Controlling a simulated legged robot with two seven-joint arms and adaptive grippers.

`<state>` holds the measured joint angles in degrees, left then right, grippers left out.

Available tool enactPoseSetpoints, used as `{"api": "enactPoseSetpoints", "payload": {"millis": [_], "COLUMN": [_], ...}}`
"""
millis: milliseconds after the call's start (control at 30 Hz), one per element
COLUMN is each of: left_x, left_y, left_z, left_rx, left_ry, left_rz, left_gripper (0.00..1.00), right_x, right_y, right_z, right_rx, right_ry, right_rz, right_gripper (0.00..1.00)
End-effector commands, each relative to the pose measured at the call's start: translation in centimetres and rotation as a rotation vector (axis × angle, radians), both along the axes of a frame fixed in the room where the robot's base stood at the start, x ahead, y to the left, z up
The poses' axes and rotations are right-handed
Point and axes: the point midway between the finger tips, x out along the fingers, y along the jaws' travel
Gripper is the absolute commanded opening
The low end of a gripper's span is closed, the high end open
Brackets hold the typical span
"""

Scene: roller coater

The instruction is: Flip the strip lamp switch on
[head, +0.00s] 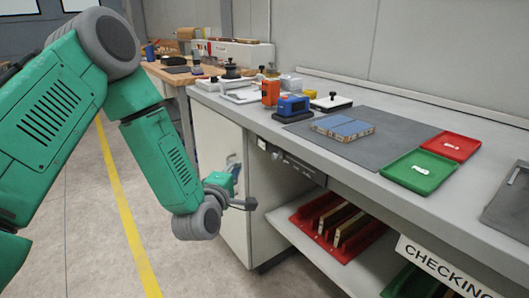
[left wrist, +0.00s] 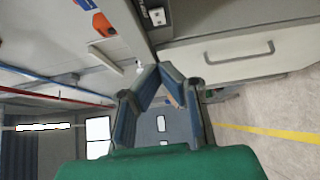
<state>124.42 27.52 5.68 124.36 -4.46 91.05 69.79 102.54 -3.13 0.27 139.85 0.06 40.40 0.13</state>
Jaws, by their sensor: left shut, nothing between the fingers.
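My left gripper (head: 245,203) is low in front of the workbench, beside the cabinet door and below the worktop edge. In the left wrist view its two fingertips (left wrist: 160,68) meet, shut and empty. A grey unit with a small white socket or switch plate (left wrist: 157,16) is fixed under the bench edge; it also shows in the head view (head: 277,155). A small white knob-like part (left wrist: 140,66) is near the fingertips in the picture; I cannot tell whether it is touched. I cannot make out the switch's position or a lit lamp under the bench. My right gripper is not in view.
The worktop (head: 445,205) holds a blue device (head: 291,106), a blue block (head: 342,128), a green tray (head: 420,171) and a red tray (head: 451,146). The cabinet door (head: 218,165) with its handle (left wrist: 240,54) is close by. A red rack (head: 318,215) sits on the lower shelf.

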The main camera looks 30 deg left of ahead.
Motion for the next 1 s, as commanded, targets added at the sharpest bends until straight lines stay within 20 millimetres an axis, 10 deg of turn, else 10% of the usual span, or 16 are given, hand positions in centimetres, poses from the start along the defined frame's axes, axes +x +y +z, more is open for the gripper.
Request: {"api": "enactPoseSetpoints", "payload": {"millis": [333,1000], "left_x": [1.4,12.5], "left_y": [1.0,1.6], "left_z": [-0.5,-0.5], "left_rx": [-0.005,-0.004], "left_ry": [0.002,0.004], "left_rz": [-0.001,-0.002], "left_gripper": [0.00,0.00], "right_x": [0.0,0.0], "right_y": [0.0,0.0], "right_z": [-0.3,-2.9], "right_rx": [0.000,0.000], "right_ry": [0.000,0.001], "right_rz": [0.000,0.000], "right_gripper": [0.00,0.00]}}
